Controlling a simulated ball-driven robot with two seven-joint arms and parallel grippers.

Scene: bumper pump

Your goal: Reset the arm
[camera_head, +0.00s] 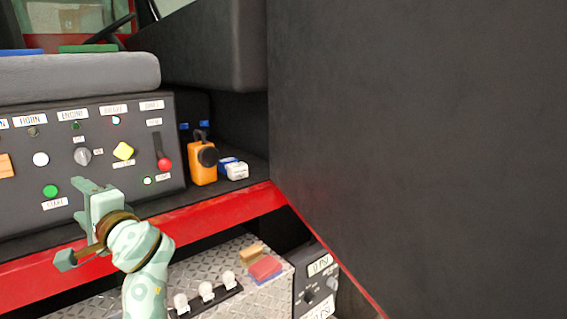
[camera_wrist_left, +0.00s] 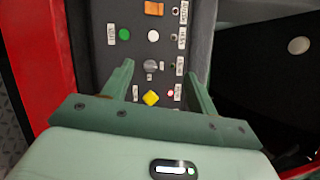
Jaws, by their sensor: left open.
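My left gripper (camera_head: 76,222) is in front of the lower part of the dark control panel (camera_head: 85,182) in the head view. Its two pale green fingers are spread apart with nothing between them. In the left wrist view the open left gripper (camera_wrist_left: 158,75) faces the panel, with the grey knob (camera_wrist_left: 151,66) and the yellow knob (camera_wrist_left: 151,98) showing between its fingers. I cannot tell how far the fingertips are from the panel. My left forearm rises from the bottom of the head view. My right gripper is in neither view.
The panel also carries a green button (camera_head: 50,191), a white button (camera_head: 41,159) and a red-tipped lever (camera_head: 164,162). An orange device (camera_head: 202,164) stands on the ledge. A red bumper edge (camera_head: 230,208) runs below. A large dark wall (camera_head: 420,130) fills the right.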

